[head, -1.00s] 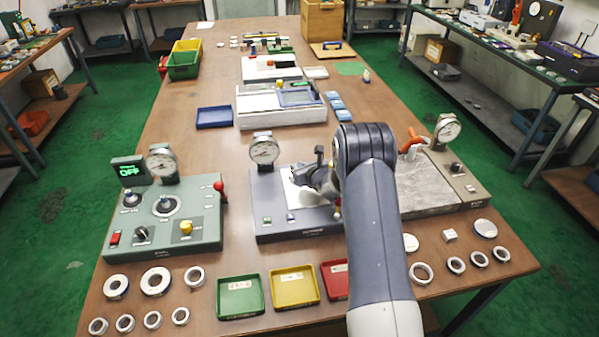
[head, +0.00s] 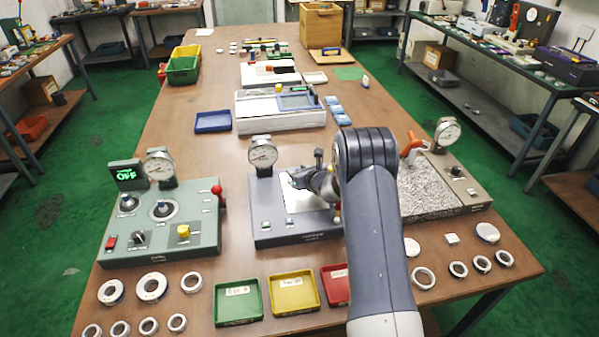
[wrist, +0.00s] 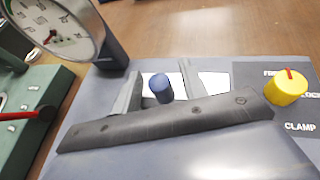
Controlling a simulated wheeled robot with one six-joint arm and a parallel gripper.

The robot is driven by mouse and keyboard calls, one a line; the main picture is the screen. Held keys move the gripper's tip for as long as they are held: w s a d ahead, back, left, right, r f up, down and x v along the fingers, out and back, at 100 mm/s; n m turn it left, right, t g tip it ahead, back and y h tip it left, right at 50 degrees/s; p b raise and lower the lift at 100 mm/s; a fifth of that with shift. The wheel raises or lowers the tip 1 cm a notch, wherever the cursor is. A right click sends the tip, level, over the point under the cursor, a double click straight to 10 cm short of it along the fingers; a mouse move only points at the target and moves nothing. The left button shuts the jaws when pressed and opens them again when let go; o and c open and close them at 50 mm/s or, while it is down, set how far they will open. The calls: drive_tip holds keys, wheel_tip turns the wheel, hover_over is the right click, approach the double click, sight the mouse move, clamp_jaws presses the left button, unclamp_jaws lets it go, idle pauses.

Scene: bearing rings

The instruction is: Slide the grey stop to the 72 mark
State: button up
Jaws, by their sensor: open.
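The middle grey station (head: 268,226) carries a dial gauge (head: 262,153) and a bright plate (head: 300,199). My gripper (head: 322,184) is low over that plate, partly hidden behind my arm. In the wrist view my gripper (wrist: 160,74) is open, its dark body crossing the picture and one grey finger on each side of a blue-grey round peg (wrist: 161,89). The peg appears between the fingers; I cannot tell whether either touches it. Whether this peg belongs to the grey stop is unclear. The scale and its 72 mark cannot be read.
A yellow knob (wrist: 286,87) with a red line sits by the CLAMP lettering at right. The gauge (wrist: 55,28) stands close at left. A green station (head: 162,222) is to the left, a speckled slab (head: 440,188) to the right. Trays and rings lie in front.

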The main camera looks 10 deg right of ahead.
drive_tip(key=shift+s+d, duration=0.1)
drive_tip(key=b+v, duration=0.3)
drive_tip(key=v, duration=0.7)
drive_tip(key=shift+s+r, duration=0.15)
drive_tip(key=shift+s, duration=0.1)
drive_tip(key=shift+w, duration=0.1)
drive_tip(key=p+x, duration=0.3)
drive_tip(key=x, duration=0.7)
drive_tip(key=shift+w, duration=0.35)
drive_tip(key=shift+s+p, duration=0.1)
drive_tip(key=shift+p, duration=0.4)
drive_tip(key=shift+f+b, duration=0.25)
drive_tip(key=shift+b, duration=0.2)
